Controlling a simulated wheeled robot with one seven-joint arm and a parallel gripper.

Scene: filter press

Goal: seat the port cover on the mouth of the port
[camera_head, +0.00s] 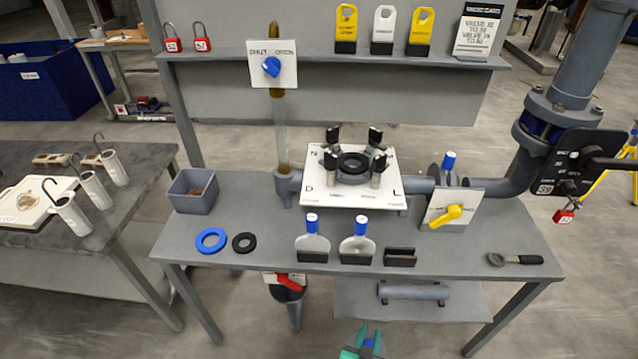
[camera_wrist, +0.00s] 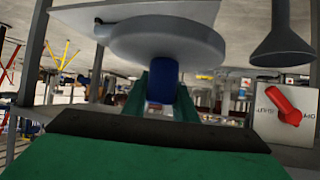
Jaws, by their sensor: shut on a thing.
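My gripper (camera_head: 365,342) is at the bottom of the head view, in front of the bench. In the wrist view its green fingers are shut on the blue handle (camera_wrist: 163,80) of the port cover (camera_wrist: 165,42), a round grey disc beyond the fingertips. The disc is clear of the port. In the head view only a bit of blue shows between the fingers; the disc is not discernible there. The port (camera_head: 354,178) stands on a white lettered plate (camera_head: 320,198). A black ring (camera_head: 354,162) lies on its mouth, and several dark-topped clamps stand upright around it.
Two blue-handled discs (camera_head: 312,246) (camera_head: 361,246) stand in holders at the bench front; the holder (camera_head: 400,257) beside them is empty. A blue ring (camera_head: 211,240), black ring (camera_head: 244,242), grey bin (camera_head: 194,192) and wrench (camera_head: 515,259) lie on the bench. A red-handled valve (camera_head: 290,281) is below.

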